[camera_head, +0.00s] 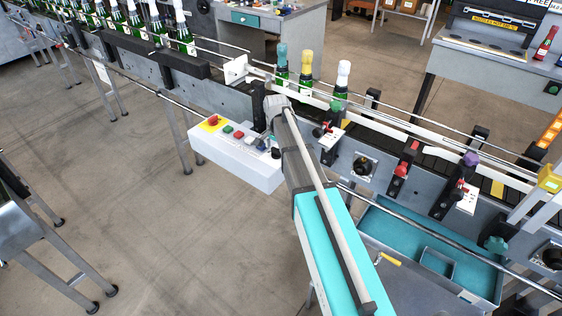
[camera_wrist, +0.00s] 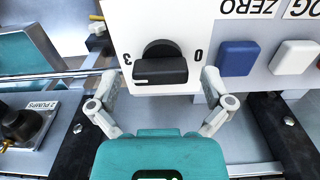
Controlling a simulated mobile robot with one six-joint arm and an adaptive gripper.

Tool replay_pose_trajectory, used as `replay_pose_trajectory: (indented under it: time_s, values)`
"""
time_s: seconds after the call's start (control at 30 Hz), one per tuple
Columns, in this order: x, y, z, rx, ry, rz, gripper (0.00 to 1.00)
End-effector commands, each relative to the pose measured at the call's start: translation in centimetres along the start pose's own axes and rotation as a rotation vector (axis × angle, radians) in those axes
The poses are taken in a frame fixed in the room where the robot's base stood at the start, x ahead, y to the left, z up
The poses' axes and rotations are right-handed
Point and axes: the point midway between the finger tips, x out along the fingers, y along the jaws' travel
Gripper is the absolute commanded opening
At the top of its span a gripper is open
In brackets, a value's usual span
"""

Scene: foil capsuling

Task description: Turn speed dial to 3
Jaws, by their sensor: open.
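The speed dial (camera_wrist: 160,64) is a black knob on the white face of the control box (camera_wrist: 147,20) in the wrist view. Its raised bar lies roughly level, with the mark 3 on its left and 0 on its right. My gripper (camera_wrist: 160,80) is open, with one grey finger on each side of the dial and a gap between each finger and the knob. In the head view the control box (camera_head: 235,165) sits beside the conveyor, and my arm partly hides its right end.
A blue button (camera_wrist: 238,58) and a white button (camera_wrist: 294,57) sit right of the dial. Bottles (camera_head: 342,80) stand on the conveyor behind my arm. A teal-lined tray (camera_head: 390,222) lies below right.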

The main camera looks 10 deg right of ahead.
Motion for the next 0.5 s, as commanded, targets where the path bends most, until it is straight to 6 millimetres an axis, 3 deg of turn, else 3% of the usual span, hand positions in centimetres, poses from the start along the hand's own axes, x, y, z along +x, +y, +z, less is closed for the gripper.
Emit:
replay_pose_trajectory:
  time_s: [0.5]
  values:
    - [0.00, -0.03, -0.07, -0.188, 0.000, 0.000, 1.00]
